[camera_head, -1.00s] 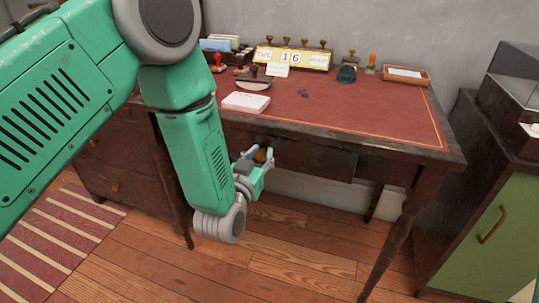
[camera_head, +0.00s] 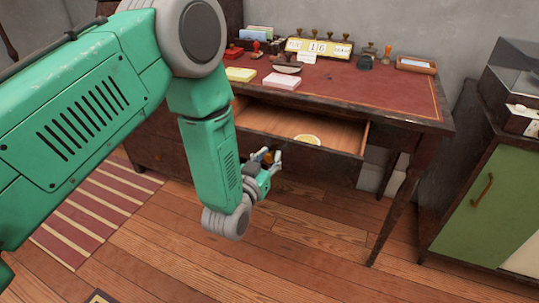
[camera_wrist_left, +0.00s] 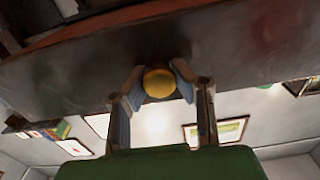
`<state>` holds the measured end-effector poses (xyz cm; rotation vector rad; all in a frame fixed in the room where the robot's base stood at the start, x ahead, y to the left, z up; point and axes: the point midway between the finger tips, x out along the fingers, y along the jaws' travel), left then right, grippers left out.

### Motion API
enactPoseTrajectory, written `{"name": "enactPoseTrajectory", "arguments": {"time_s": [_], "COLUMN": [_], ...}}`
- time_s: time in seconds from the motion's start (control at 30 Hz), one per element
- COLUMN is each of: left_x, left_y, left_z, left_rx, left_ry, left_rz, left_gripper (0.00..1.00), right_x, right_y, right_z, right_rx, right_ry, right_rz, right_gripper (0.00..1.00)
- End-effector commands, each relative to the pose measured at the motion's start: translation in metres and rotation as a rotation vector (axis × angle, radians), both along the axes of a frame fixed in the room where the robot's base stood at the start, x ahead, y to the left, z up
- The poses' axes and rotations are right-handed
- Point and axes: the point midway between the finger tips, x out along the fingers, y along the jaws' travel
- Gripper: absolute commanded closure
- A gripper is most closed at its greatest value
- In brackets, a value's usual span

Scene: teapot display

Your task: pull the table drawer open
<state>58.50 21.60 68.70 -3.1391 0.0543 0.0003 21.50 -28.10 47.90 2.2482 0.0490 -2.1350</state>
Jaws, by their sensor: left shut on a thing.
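The table (camera_head: 411,99) is dark wood with a red top. My left gripper (camera_head: 268,158) is at the drawer's front. In the left wrist view, its two fingers (camera_wrist_left: 158,84) are shut on the round brass-coloured knob (camera_wrist_left: 158,82) of the drawer front (camera_wrist_left: 95,72). My arm hides the left part of the drawer. My right gripper is not in view.
On the tabletop are a pink pad (camera_head: 282,81), a yellow pad (camera_head: 241,74), a calendar block (camera_head: 318,47), stamps and a small tray (camera_head: 416,65). A green cabinet (camera_head: 484,215) stands at the right. A striped rug (camera_head: 92,212) lies on the wooden floor at the left.

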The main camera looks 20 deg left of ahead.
Motion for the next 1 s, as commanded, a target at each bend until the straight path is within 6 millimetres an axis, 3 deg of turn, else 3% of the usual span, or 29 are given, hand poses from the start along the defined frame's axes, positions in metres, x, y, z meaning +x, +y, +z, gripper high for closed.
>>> {"name": "enactPoseTrajectory", "arguments": {"time_s": [0.37, 0.4, 0.47, 0.83, 1.0], "left_x": [-0.001, -0.001, -0.001, -0.004, -0.026], "left_y": [-0.001, -0.001, -0.001, 0.000, 0.001], "left_z": [-0.003, -0.003, -0.002, 0.000, -0.001], "left_rx": [-0.003, -0.002, -0.002, -0.002, -0.002], "left_ry": [0.006, 0.006, 0.006, 0.002, 0.004], "left_rz": [-0.002, -0.002, -0.002, 0.000, -0.001], "left_gripper": [1.00, 0.73, 0.54, 0.54, 0.54], "right_x": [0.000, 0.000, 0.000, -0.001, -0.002], "right_y": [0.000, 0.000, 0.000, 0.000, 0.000], "right_z": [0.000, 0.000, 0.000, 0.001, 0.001], "right_rx": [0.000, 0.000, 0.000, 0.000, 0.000], "right_ry": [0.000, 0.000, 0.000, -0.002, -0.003], "right_rz": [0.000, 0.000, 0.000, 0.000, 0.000], "right_gripper": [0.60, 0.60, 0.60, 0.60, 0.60]}}
